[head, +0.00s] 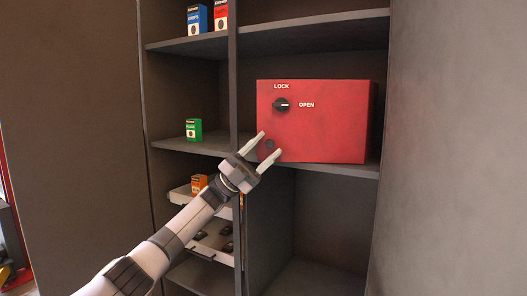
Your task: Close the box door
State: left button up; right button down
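The red box (325,130) sits on a middle shelf of the cabinet. Its front door face looks flush with the box; I see no clear gap, but I cannot tell whether it is fully shut. A black knob (281,105) is on the upper left of the front, with LOCK above it and OPEN to its right. Its handle lies roughly level, towards OPEN. My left gripper (270,144) is open and empty, its fingertips over the lower left of the front, around a small dark round spot. I cannot tell whether they touch. My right gripper is not in view.
A grey upright (234,70) divides the shelves left of the box. A green carton (194,129) stands on the left shelf. Blue (197,19) and red (221,15) cartons stand above. A white tray (205,252) lies below. The compartment under the box is empty.

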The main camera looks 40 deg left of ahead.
pick_arm(q)
jog(key=shift+f, duration=0.15)
jog(key=v, duration=0.7)
dwell(0.3)
